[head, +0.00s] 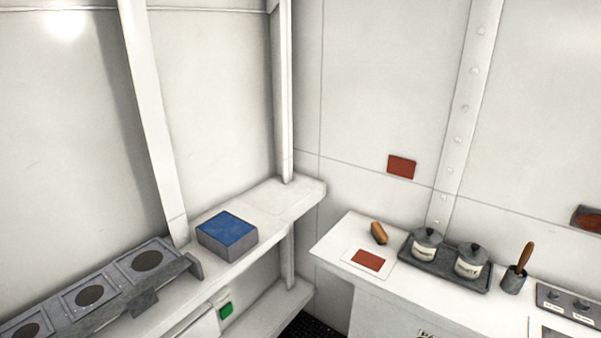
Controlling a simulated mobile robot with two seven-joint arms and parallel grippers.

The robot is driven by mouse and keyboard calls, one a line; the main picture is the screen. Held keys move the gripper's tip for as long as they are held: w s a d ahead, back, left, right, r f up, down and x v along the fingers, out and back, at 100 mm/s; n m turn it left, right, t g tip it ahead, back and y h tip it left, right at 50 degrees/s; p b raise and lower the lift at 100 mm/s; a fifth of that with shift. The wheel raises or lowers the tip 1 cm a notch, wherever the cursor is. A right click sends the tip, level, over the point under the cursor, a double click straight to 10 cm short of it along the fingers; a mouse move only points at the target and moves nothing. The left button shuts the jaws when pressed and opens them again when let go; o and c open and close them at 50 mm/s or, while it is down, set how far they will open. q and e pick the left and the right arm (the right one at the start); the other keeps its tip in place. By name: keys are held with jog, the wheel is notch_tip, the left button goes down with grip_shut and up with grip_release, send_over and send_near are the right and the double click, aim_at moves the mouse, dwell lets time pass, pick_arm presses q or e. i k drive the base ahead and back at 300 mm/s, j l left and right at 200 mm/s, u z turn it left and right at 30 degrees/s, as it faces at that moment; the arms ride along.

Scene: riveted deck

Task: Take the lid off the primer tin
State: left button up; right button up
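Two grey lidded tins stand upright on a dark tray (449,273) on the white counter at the right. The left tin (426,251) has a pale label and a dark lid with a knob (427,235). The right tin (467,270) looks alike, with its lid (473,251) also on. The lettering on both labels is too small to read, so I cannot tell which is the primer tin. Neither of my grippers is in view.
On the counter (334,244) are a tan block (379,233), a card with a red patch (368,261), a cup with a brown-handled brush (515,278) and a knobbed panel (570,303). A left shelf holds a blue-topped box (227,234) and a rack with round openings (146,261).

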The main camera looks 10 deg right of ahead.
aim_at(426, 235)
jog(key=z, duration=1.4)
jog(key=i+l+u, duration=0.15)
jog(key=u, duration=0.3)
